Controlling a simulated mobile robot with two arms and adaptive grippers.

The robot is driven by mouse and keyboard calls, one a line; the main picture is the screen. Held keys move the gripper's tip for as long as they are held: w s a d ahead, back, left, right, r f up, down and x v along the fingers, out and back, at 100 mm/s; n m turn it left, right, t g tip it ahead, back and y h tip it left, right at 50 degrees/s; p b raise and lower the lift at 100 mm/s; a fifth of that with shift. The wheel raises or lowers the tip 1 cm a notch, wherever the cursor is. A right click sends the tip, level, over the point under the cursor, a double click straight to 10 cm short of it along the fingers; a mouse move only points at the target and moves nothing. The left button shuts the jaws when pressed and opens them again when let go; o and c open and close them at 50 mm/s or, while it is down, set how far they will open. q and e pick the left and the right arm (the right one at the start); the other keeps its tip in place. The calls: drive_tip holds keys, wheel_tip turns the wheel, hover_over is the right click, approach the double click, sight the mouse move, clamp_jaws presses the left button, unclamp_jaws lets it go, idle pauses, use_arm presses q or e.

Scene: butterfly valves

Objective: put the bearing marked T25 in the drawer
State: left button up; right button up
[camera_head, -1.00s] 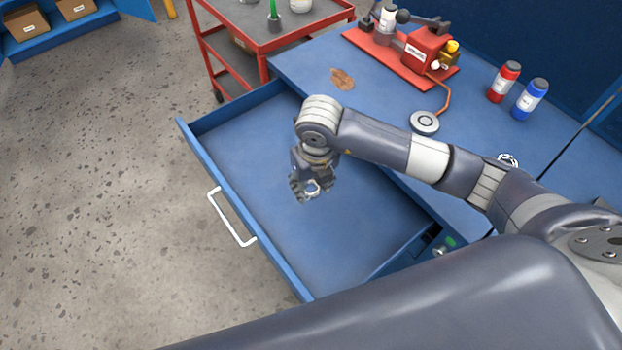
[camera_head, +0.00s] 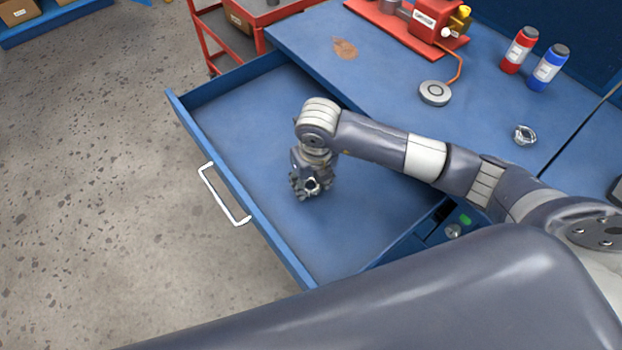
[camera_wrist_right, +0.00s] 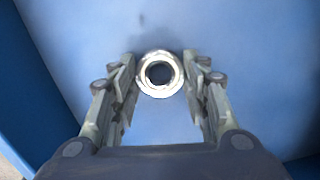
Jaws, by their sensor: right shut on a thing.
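My right gripper (camera_head: 306,194) is inside the open blue drawer (camera_head: 238,104), pointing down near its middle. In the right wrist view, a shiny ring-shaped bearing (camera_wrist_right: 160,74) sits between the two fingertips, and the gripper is shut on it. A dark shadow lies on the drawer floor close by; I cannot tell whether the bearing touches the floor. Its marking is not readable. The bearing also shows small at the fingertips in the head view (camera_head: 312,185). My left gripper is not in view.
A second metal ring (camera_head: 525,134) lies on the blue bench top. A red fixture (camera_head: 432,22) with a round grey disc (camera_head: 435,93), a red bottle (camera_head: 519,50) and a blue bottle (camera_head: 549,67) stand there. The drawer has a white handle (camera_head: 225,195) and otherwise looks empty.

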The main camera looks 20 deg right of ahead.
drive_tip(key=o, duration=1.2)
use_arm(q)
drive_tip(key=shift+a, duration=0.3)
